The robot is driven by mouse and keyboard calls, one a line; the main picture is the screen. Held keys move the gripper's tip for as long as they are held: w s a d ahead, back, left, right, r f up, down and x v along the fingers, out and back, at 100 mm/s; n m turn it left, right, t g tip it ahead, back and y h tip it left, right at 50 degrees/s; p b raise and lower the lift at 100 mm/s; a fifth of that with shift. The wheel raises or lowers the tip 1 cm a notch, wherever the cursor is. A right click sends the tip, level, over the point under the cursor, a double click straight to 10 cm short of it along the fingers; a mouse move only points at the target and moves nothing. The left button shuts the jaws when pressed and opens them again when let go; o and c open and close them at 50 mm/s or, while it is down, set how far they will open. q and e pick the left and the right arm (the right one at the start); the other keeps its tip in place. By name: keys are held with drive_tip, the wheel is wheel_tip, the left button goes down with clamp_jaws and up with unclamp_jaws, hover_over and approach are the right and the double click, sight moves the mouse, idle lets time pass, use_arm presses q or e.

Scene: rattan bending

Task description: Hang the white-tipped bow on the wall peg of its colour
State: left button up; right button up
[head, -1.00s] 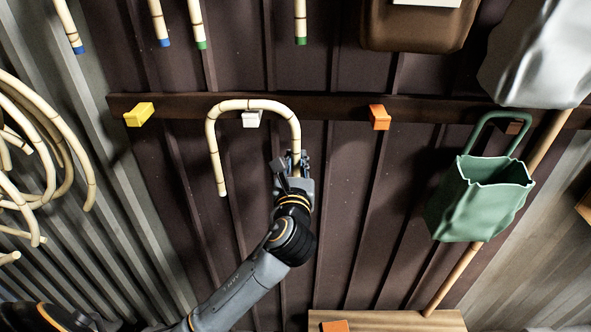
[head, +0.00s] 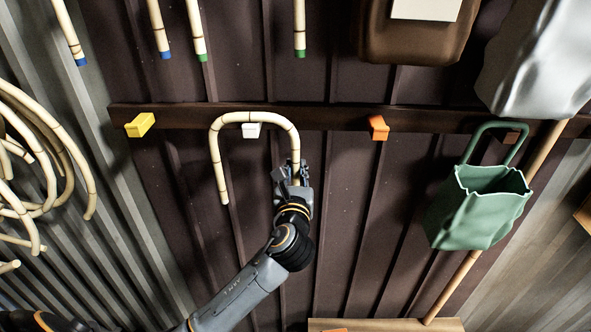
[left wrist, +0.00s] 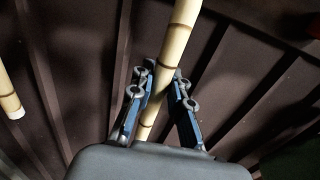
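The white-tipped bow (head: 257,117) is a pale bamboo arch with dark bands, its bend up and its legs down. Its bend lies at the top edge of the white wall peg (head: 251,131); I cannot tell whether it rests on the peg. The left leg hangs free, and its white end (left wrist: 15,113) shows in the left wrist view. My left gripper (head: 291,170) has its fingers on both sides of the right leg (left wrist: 164,75), appearing shut on it. That leg's lower end is hidden by the gripper. My right gripper is not in view.
A yellow peg (head: 140,125) and an orange peg (head: 378,128) flank the white one on the dark rail (head: 320,117). Blue- and green-tipped rods (head: 196,40) hang above. A green bag (head: 478,210) hangs right, and bent rattan pieces (head: 62,150) hang left.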

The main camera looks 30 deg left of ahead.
use_arm(q)
drive_tip(key=o, duration=0.5)
drive_tip(key=shift+c, duration=0.2)
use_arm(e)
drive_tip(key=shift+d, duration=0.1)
use_arm(q)
drive_tip(key=v, duration=1.2)
drive_tip(key=shift+s, duration=0.1)
drive_tip(key=p+v, duration=0.1)
drive_tip(key=v, duration=0.8)
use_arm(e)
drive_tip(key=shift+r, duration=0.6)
